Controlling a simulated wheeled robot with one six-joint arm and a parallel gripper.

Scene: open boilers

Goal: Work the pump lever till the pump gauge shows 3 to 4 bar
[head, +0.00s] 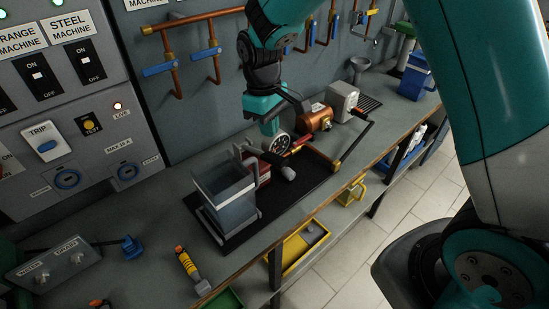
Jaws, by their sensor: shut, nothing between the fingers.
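The pump stands on a black mat (310,196) on the bench. A round white-faced gauge (280,144) is at its middle; its needle and numbers are too small to read. A grey open-topped tank (225,192) is at the near left end. A dark bar (356,138), which may be the pump lever, slants at the right of the pump; I cannot tell for sure.
A copper cylinder (313,117) and a grey box (342,101) stand behind the pump. Copper pipes with blue handles (207,54) hang on the wall. A yellow-handled tool (188,266) lies near the bench's front edge. A control panel (68,101) rises at the left.

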